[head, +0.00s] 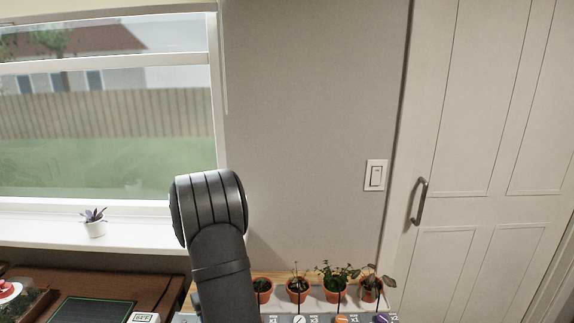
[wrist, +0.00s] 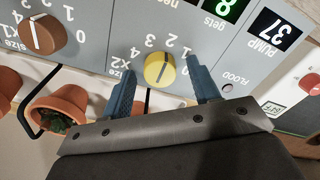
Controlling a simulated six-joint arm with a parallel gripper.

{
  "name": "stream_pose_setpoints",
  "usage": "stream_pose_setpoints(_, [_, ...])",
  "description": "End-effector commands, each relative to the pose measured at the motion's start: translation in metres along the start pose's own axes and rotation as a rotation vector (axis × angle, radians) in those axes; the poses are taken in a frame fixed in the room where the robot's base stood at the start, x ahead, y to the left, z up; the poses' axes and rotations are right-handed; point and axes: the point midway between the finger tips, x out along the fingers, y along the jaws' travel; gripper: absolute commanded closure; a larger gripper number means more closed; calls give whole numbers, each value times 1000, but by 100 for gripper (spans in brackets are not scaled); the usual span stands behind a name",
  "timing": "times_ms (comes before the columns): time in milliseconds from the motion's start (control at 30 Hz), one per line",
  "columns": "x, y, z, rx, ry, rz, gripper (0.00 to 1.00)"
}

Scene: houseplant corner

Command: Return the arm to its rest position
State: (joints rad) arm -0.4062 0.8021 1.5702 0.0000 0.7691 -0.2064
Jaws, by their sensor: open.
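My arm (head: 222,255) stands bent in the lower middle of the head view, its upper joint in front of the wall beside the window. My gripper (wrist: 165,88) shows in the wrist view with its two blue fingers apart. The yellow knob (wrist: 159,70) of a grey control panel (wrist: 150,25) appears between the fingers; I cannot tell whether they touch it. The gripper itself is hidden in the head view.
A brown knob (wrist: 43,35) and a lit pump display (wrist: 278,33) are on the panel. Terracotta pots with plants (head: 334,284) stand in a row behind it. A small potted plant (head: 95,224) stands on the windowsill. A door (head: 475,150) is at right.

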Motion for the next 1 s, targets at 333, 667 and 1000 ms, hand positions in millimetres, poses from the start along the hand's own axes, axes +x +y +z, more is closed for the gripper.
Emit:
stream_pose_setpoints(333, [-23,0,-1,2,4,1,44])
stream_pose_setpoints(667, [-88,0,-1,2,5,1,44])
stream_pose_setpoints(1000, [-156,0,0,2,3,1,44])
